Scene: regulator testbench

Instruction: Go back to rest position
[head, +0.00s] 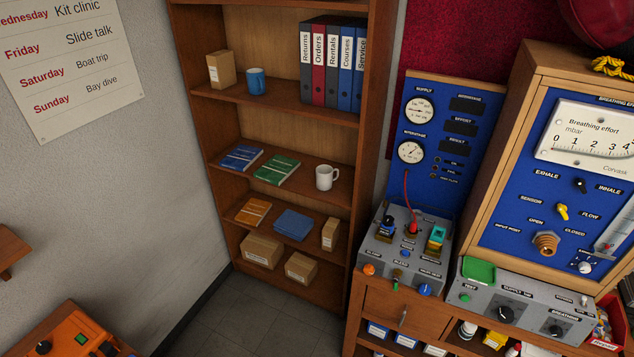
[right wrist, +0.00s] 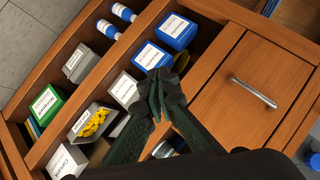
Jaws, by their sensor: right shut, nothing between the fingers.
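My right gripper (right wrist: 158,92) shows in the right wrist view with its dark fingers together and nothing between them. It is in front of the wooden bench's open shelves, left of a closed drawer (right wrist: 232,88) with a metal handle, and appears apart from both. Neither gripper shows in the head view, and my left gripper is in no view. In the head view the testbench has a blue gauge panel (head: 429,134) and a grey regulator block (head: 404,240) with a red cable, standing on the wooden bench.
A wooden bookcase (head: 362,150) holds binders, mugs, books and boxes. A wooden cabinet with a breathing effort gauge (head: 596,135) stands at the right. An orange device (head: 78,333) is at the lower left. The tiled floor (head: 262,312) between is clear. Bench shelves hold blue bins (right wrist: 175,31) and a green box (right wrist: 46,104).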

